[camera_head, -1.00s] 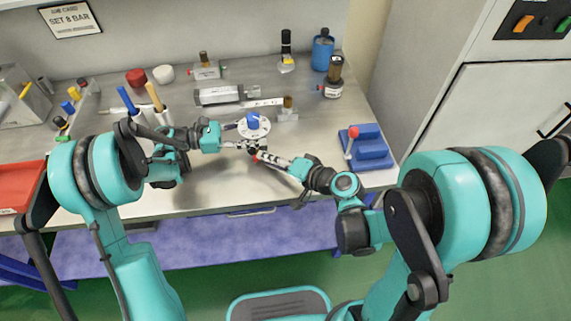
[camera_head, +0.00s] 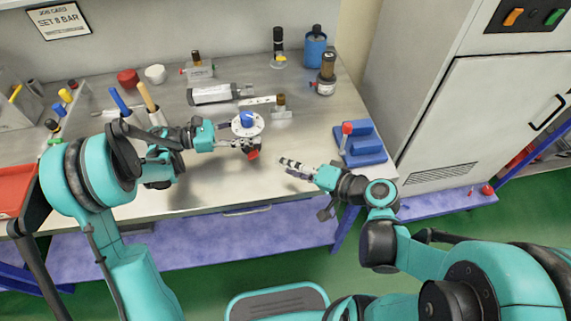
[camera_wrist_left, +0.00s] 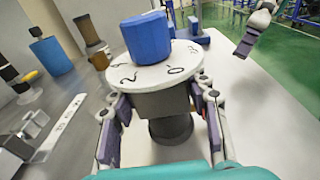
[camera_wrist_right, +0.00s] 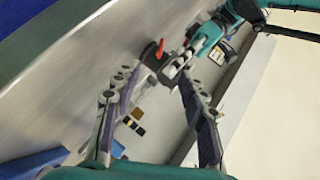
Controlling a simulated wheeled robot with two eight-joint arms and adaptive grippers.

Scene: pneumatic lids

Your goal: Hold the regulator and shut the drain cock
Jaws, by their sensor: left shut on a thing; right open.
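The regulator has a blue knob (camera_head: 247,119), a white dial with dark marks and a dark body. In the left wrist view the knob (camera_wrist_left: 147,38), dial (camera_wrist_left: 186,58) and dark body (camera_wrist_left: 165,104) fill the middle. My left gripper (camera_head: 240,141) is shut on the body, one finger on each side, below the dial. The red drain cock (camera_head: 253,155) shows just below the regulator; its red handle (camera_wrist_right: 154,51) also shows in the right wrist view. Whether it is open or shut I cannot tell. My right gripper (camera_head: 284,163) is open and empty, apart to the right of it.
A blue block with a red-topped lever (camera_head: 362,146) stands on the bench right of my right gripper. Behind the regulator are a grey cylinder (camera_head: 214,95), a brown-topped filter (camera_head: 326,76) and a blue bottle (camera_head: 315,50). The bench front is mostly clear.

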